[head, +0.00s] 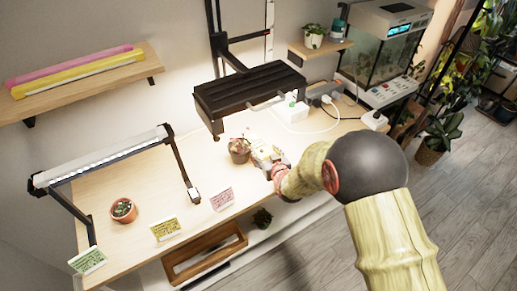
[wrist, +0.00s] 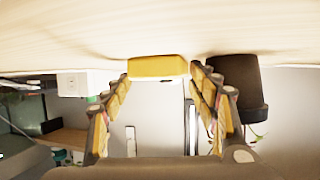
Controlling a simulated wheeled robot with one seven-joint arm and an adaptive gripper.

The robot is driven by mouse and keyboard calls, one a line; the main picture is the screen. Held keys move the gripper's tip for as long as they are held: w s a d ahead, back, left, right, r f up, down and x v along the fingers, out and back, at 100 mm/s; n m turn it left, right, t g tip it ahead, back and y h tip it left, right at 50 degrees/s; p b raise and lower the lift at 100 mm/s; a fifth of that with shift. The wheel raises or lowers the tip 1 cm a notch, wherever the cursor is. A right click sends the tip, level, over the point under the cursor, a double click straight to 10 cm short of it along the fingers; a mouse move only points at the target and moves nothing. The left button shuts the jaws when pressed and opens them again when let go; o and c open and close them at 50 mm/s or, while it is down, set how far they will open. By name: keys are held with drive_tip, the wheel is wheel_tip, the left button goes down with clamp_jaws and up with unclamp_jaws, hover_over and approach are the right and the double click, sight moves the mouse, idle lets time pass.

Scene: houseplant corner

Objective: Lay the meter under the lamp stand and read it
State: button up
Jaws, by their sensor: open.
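A yellow block-like thing, probably the meter (wrist: 158,67), lies on the tabletop, which is at the top of the upside-down wrist view. My gripper (head: 262,154) is low over the table; its open fingers point at the yellow thing, with no clear grip on it. In the head view the gripper hides it. The lamp stand (head: 103,159), a lit white bar on dark legs, stands at the left of the table, well away from my gripper. No reading can be made out.
A brown plant pot (head: 240,155) is close beside my gripper; it is at the right in the wrist view (wrist: 238,86). A black lamp panel (head: 250,93) hangs above. A small pot (head: 124,211) and cards (head: 166,228) are near the lamp stand. Bare tabletop (head: 150,182) lies under it.

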drive_tip(key=shift+c, duration=0.3)
drive_tip(key=shift+r, duration=0.1)
drive_tip(key=c, duration=1.1)
drive_tip(key=shift+r, duration=0.15)
